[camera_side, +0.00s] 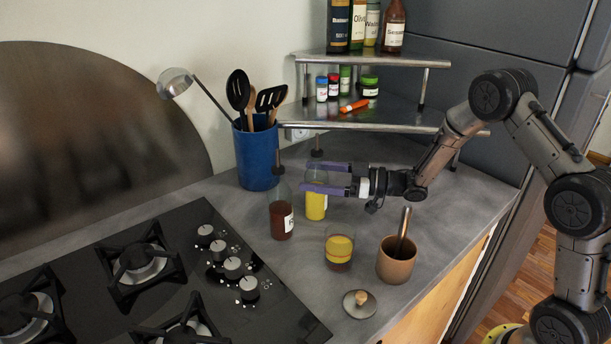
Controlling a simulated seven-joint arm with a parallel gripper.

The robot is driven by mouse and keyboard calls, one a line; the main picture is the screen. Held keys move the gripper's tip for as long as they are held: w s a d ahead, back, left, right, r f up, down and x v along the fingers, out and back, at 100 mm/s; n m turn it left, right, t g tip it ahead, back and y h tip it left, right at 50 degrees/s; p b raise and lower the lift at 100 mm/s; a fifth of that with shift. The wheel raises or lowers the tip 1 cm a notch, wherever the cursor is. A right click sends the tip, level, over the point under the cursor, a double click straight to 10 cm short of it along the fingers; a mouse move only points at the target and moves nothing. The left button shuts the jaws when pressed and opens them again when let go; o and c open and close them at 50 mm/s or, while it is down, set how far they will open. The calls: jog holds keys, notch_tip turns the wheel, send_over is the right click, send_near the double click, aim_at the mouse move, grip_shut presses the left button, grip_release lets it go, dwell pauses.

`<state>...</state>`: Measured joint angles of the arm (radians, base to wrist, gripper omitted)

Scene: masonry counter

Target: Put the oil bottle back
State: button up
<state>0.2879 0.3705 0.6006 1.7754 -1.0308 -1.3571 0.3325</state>
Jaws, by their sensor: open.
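The oil bottle (316,206) looks like the clear bottle with yellow contents, a white label and a dark pourer top, standing upright on the counter. My gripper (309,177) is open, reaching in from the right with its purple fingers at the bottle's upper part. One finger passes in front of the bottle and hides part of it; the other is on its far side. I cannot tell whether either finger touches it. A similar bottle with dark red contents (281,222) stands upright to the left, close to the fingertips.
A corner shelf (390,120) behind holds bottles on top and small jars with an orange item below. A blue utensil pot (256,160) stands behind left, the hob (150,275) left. In front are a layered glass (339,251), a mortar with pestle (395,266) and a knobbed lid (359,304).

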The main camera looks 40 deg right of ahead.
jog(key=v, duration=1)
notch_tip(320, 180, up, 6)
jog(key=w+d+m+h, duration=0.2)
jog(key=w+d+h, duration=0.1)
jog(key=h, duration=0.5)
jog(key=s+d+r+m+g+h, duration=0.1)
jog(key=s+d+r+m+h, duration=0.1)
jog(key=s+r+m+h, duration=0.25)
jog(key=s+a+f+m+g, duration=0.1)
jog(key=s+a+g, duration=0.2)
jog(key=s, duration=1)
jog(key=s+a+f+g, duration=0.2)
jog(key=s+a+g, duration=0.2)
jog(key=s, duration=1)
jog(key=shift+a+m+y, duration=0.35)
jog(key=shift+y, duration=0.1)
